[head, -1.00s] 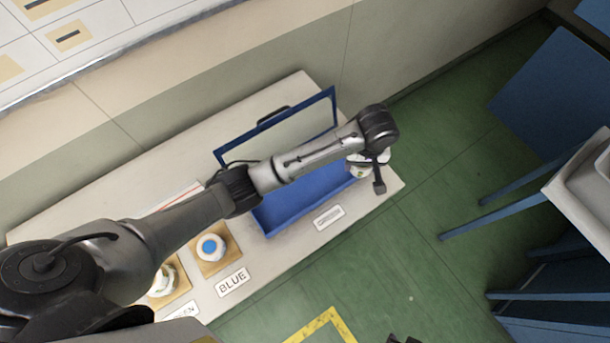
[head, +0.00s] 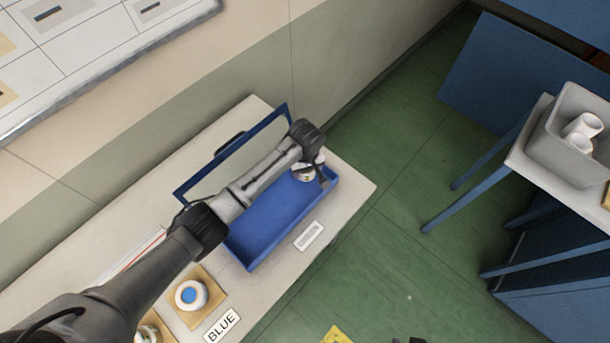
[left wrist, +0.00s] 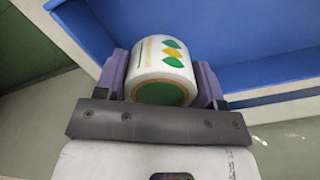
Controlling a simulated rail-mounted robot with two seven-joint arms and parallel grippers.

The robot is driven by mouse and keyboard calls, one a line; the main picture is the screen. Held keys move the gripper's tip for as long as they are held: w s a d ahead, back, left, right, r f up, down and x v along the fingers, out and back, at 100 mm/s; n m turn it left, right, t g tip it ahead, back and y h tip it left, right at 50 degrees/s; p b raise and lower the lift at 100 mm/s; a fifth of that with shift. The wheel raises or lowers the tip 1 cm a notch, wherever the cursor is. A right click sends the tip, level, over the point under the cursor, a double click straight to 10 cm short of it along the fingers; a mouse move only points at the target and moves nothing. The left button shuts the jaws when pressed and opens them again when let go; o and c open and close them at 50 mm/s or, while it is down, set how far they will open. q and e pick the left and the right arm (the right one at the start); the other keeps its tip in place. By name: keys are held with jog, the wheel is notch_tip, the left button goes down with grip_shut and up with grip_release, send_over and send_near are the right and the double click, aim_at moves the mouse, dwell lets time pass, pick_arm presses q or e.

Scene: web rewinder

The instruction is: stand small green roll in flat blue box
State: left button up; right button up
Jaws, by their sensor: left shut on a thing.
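My left gripper (head: 318,176) is shut on the small green roll (head: 304,174), a white roll with a green end and green and yellow marks. In the left wrist view the roll (left wrist: 162,62) sits between the two purplish fingers, its green end towards the camera. The flat blue box (head: 265,222) lies open on the pale bench. The roll is over the box's far right end, near its corner. I cannot tell whether it touches the floor of the box. The box wall (left wrist: 65,22) shows close beside the roll. My right gripper is not in view.
A raised blue-framed lid (head: 236,150) stands behind the box. A white roll with a blue centre (head: 190,294) is on a wooden square near the BLUE label (head: 222,325). A grey bin (head: 570,150) with white rolls stands on the right table. Most of the box floor is clear.

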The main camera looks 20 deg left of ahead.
aim_at(305, 175)
pick_arm(q)
jog(key=shift+a+f+b, duration=0.1)
jog(key=shift+f+b, duration=0.5)
jog(key=shift+f, duration=1.5)
jog(key=shift+f, duration=0.15)
jog(key=o, duration=0.6)
jog(key=shift+o, duration=0.2)
notch_tip(305, 175, up, 11)
jog(key=shift+w+f+p, duration=0.1)
jog(key=shift+f+p, duration=0.05)
jog(key=shift+p, duration=1.1)
jog(key=shift+r, duration=0.85)
